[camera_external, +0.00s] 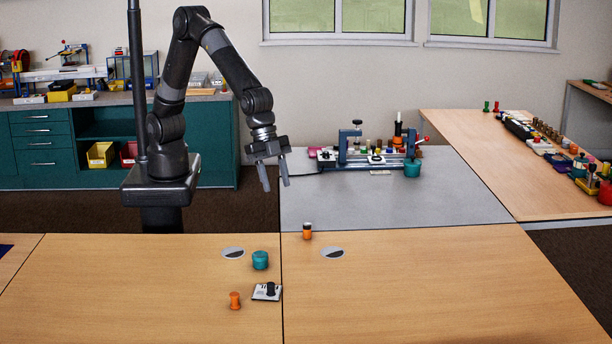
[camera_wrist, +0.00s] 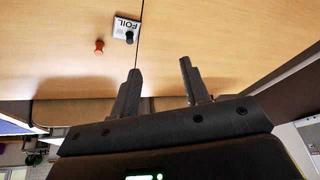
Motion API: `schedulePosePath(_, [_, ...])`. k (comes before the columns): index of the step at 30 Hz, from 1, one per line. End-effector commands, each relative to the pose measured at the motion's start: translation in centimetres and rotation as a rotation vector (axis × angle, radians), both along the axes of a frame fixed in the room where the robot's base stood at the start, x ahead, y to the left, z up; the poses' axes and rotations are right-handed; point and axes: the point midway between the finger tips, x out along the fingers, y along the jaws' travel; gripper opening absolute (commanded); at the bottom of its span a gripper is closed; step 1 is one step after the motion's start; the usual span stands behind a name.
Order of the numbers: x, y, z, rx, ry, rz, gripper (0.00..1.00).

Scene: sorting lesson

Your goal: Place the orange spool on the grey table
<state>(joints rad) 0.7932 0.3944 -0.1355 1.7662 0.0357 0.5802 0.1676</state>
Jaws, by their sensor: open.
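The orange spool (camera_external: 235,300) stands upright on the near wooden table, left of the seam. It also shows in the wrist view (camera_wrist: 99,46), upper left of the fingers. My gripper (camera_external: 276,186) is open and empty, high up near the left edge of the grey table. In the wrist view its two fingers (camera_wrist: 160,67) are spread with nothing between them. The gripper is well away from the spool. The grey table (camera_external: 420,205) stands behind the wooden tables, its front part bare.
A white card marked FOIL with a dark knob (camera_external: 268,291) lies right of the spool. A teal cylinder (camera_external: 260,260) stands behind it. A small orange piece with a dark, pale-banded top (camera_external: 307,232) stands near the grey table's front edge. A blue-framed device (camera_external: 375,152) fills the grey table's back.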

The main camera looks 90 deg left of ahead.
Motion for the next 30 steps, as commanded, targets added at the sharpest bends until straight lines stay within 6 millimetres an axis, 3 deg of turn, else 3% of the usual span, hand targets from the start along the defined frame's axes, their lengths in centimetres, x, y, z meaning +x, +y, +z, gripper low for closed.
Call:
schedulePosePath(1, [-1.4,-2.7,-2.0,0.004,0.01,-0.049,0.42])
schedulePosePath(6, [-5.8,-10.0,-7.3,0.001,0.028,-0.18,0.42])
schedulePosePath(12, [-10.0,-15.0,-11.6,-0.003,0.042,-0.276,0.42])
schedulePosePath(18, [-11.3,-16.5,-13.6,-0.003,0.046,-0.302,0.42])
schedulePosePath(25, [-11.0,-17.7,-16.8,-0.003,0.047,-0.302,0.42])
schedulePosePath(30, [-10.9,-18.2,-17.9,-0.004,0.045,-0.301,0.42])
